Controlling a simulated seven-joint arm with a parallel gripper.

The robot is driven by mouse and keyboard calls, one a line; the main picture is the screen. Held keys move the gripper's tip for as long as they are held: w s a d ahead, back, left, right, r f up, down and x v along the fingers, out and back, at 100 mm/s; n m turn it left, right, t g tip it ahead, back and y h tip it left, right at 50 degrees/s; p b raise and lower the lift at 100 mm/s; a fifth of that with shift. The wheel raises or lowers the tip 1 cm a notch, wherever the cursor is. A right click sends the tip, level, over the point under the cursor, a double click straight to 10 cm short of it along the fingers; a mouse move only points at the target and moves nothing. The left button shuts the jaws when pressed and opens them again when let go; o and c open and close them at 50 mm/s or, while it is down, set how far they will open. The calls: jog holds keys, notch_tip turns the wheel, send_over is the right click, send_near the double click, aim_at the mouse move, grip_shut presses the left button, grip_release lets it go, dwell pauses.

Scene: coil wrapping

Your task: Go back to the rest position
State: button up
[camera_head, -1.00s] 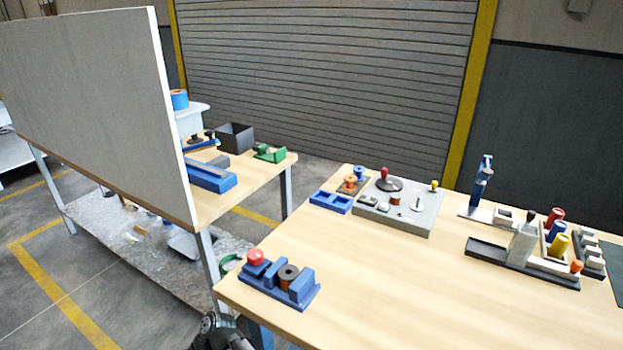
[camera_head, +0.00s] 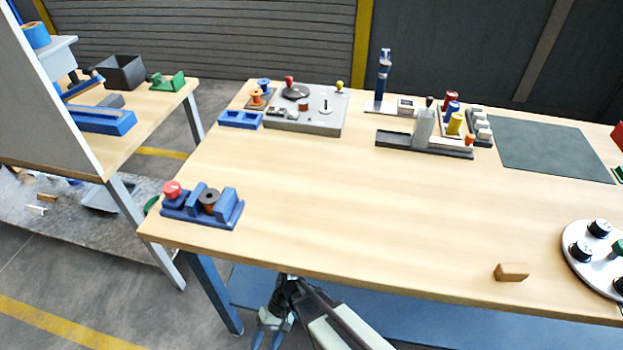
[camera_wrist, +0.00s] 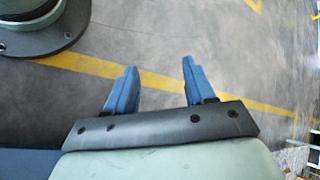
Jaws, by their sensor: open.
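My gripper (camera_head: 268,336) hangs low in front of the wooden table (camera_head: 330,200), below its front edge, at the bottom of the head view. In the wrist view its two blue fingers (camera_wrist: 155,88) stand wide apart with nothing between them. The grey coil-wrapping board (camera_head: 310,122) with a dark disc and small knobs stands at the back left of the table.
A blue tray (camera_head: 240,120) lies beside the board. A grey fixture (camera_head: 424,140) with coloured spools stands at the back. A dark mat (camera_head: 552,152), a wooden block (camera_head: 511,272) and a round white plate (camera_head: 590,270) are at right. The table's middle is clear.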

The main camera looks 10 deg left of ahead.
jog(key=w+d+f+m+t+h, duration=0.1)
jog(key=w+d+f+m, duration=0.15)
jog(key=d, duration=0.75)
jog(key=w+d+f+m+t, duration=0.1)
jog(key=d+f, duration=0.3)
jog(key=d, duration=0.6)
jog(key=s+d+f+m+h, duration=0.1)
jog(key=s+d, duration=0.2)
jog(key=d, duration=0.6)
jog(key=s+d+f+m+h, duration=0.1)
jog(key=s+d, duration=0.2)
jog(key=d, duration=0.6)
jog(key=shift+f+m, duration=0.25)
jog(key=shift+m, duration=0.1)
